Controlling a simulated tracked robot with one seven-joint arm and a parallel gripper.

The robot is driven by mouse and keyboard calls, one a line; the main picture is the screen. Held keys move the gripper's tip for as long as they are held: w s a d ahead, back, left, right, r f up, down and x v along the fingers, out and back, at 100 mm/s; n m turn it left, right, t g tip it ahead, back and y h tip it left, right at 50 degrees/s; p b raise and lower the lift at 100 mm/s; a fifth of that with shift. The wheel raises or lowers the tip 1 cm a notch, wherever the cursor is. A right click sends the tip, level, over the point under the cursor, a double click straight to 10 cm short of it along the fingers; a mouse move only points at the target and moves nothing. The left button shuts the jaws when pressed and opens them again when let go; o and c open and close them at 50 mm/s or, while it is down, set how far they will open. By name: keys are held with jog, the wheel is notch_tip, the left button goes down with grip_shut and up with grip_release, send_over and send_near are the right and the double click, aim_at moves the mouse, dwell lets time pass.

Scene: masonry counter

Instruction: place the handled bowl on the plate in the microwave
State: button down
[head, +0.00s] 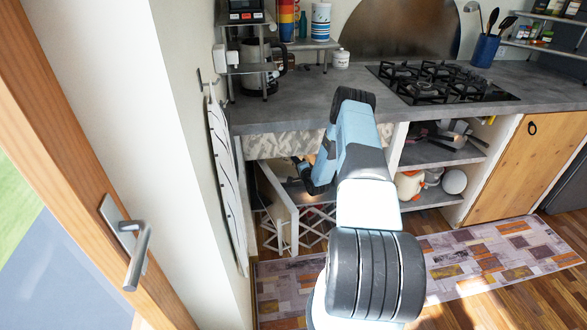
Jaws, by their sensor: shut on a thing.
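My gripper (302,168) is at the far end of my bent arm, low under the counter's front edge. Only a small dark part of it shows; the wrist hides the rest. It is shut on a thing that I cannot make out. A white panel (282,207) stands open just left of and below it, at the front of an under-counter space. I cannot tell whether this space is the microwave. The handled bowl and the plate cannot be made out.
The grey counter (300,107) runs above my gripper, with a black gas hob (435,82) at right. Open shelves (440,153) with pots lie right of my arm. A white crisscross rack (316,228) stands below. A patterned rug (480,265) covers the floor.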

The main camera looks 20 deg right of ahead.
jog(key=w, duration=0.5)
jog(key=shift+w+d, duration=0.1)
jog(key=shift+d, duration=0.1)
notch_tip(320, 180, down, 2)
jog(key=shift+f, duration=2.15)
jog(key=shift+w+f, duration=0.15)
jog(key=shift+f, duration=0.15)
jog(key=c, duration=0.9)
grip_release()
jog(key=shift+f, duration=0.15)
jog(key=shift+o, duration=0.2)
jog(key=shift+s, duration=0.2)
jog(key=s+r, duration=0.1)
jog(key=s, duration=1)
jog(key=shift+s+r, duration=0.2)
jog(key=shift+s, duration=0.2)
